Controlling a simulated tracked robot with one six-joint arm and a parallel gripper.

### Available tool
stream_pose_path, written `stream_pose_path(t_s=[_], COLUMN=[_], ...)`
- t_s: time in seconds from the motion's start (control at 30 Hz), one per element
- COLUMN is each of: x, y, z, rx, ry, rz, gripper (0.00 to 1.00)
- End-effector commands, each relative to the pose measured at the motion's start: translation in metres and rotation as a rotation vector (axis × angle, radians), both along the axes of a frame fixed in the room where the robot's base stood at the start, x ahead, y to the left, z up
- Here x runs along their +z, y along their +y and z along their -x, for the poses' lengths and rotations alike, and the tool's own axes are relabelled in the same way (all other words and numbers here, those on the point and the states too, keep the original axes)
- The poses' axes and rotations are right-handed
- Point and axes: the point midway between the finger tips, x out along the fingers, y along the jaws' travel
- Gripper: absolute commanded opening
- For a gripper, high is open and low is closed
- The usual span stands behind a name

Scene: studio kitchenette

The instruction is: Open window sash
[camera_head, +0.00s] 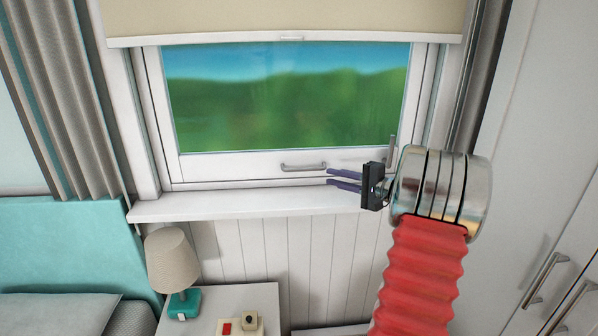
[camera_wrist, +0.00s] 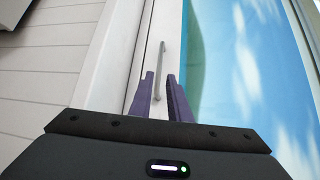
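The window sash (camera_head: 290,170) has a white frame around a glass pane and looks flush in its surround. A grey bar handle (camera_head: 303,167) sits on its bottom rail. An upright grey lever (camera_head: 391,150) stands at its lower right corner. My gripper (camera_head: 329,177) is in front of the bottom rail, to the right of the bar handle, with its two purple fingers apart and nothing between them. In the wrist view the bar handle (camera_wrist: 161,65) lies ahead, in line with the gap between my fingertips (camera_wrist: 160,75). Contact is not visible.
A white sill (camera_head: 240,205) juts out below the window. A beige blind (camera_head: 290,18) hangs above, with grey curtains (camera_head: 60,95) at the left. A lamp (camera_head: 172,258) stands on a white cabinet at lower left. Tall cupboards (camera_head: 545,170) stand close on the right.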

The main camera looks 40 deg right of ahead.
Motion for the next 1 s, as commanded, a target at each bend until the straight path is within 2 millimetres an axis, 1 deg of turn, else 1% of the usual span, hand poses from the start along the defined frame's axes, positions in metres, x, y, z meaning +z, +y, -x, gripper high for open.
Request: stream_pose_path(t_s=[0.17, 0.27, 0.37, 0.47, 1.0], x=[0.000, -0.001, -0.003, -0.005, -0.017], y=[0.001, 0.002, 0.005, 0.007, 0.024], z=[-0.002, -0.007, -0.016, -0.029, -0.110], rx=[0.001, 0.002, 0.003, 0.004, 0.004], ry=[0.001, 0.002, 0.003, 0.002, 0.001], rz=[0.000, 0.000, -0.001, -0.001, 0.000], gripper=[0.17, 0.17, 0.17, 0.17, 0.17])
